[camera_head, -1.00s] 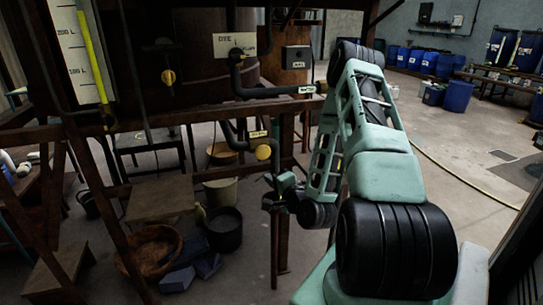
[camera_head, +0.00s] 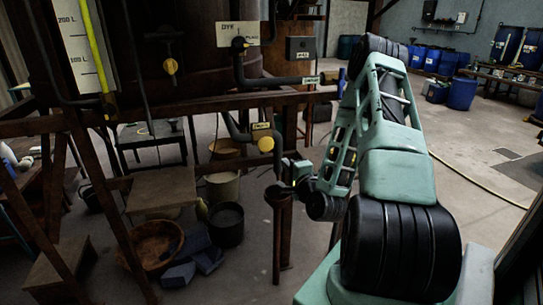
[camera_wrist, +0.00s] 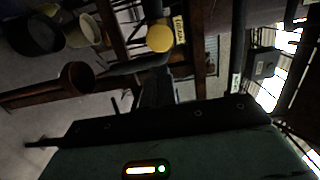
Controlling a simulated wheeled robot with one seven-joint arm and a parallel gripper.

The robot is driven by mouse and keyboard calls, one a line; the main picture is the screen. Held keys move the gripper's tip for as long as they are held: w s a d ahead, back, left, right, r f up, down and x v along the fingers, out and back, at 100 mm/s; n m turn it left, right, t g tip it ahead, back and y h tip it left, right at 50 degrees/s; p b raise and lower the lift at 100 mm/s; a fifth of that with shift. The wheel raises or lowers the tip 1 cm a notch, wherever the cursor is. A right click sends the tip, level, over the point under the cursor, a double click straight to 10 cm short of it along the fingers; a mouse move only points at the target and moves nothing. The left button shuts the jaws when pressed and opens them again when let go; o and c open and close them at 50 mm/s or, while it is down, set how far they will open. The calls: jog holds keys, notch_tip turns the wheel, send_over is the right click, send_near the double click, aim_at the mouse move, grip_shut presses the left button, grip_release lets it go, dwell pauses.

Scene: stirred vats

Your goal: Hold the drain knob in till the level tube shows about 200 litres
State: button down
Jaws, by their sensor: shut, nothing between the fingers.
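The drain knob (camera_head: 265,144) is a round yellow button on a dark pipe, under a small yellow label (camera_head: 261,126). My gripper (camera_head: 284,174) is shut and empty, just below and right of the knob in the head view, apparently apart from it. In the wrist view the knob (camera_wrist: 160,38) shows beyond the dark fingers (camera_wrist: 152,72); the gap is hard to judge. The level tube (camera_head: 97,47) stands against a white scale (camera_head: 74,38) marked 100 L and 200 L. Its yellow-green column runs past the 200 L mark to the picture's top edge, where its top is cut off.
A brown open-topped pipe (camera_head: 279,225) stands right below my gripper. Another yellow knob (camera_head: 170,66) is on the vat, left of a DYE sign (camera_head: 238,34). A rusty frame beam (camera_head: 210,101) crosses in front. Buckets and a basket (camera_head: 158,248) stand on the floor.

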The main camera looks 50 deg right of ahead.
jog(key=p, duration=0.3)
send_near(268, 145)
jog(key=x, duration=0.5)
jog(key=shift+w, duration=0.15)
jog(key=shift+x, duration=0.8)
jog(key=shift+f, duration=0.1)
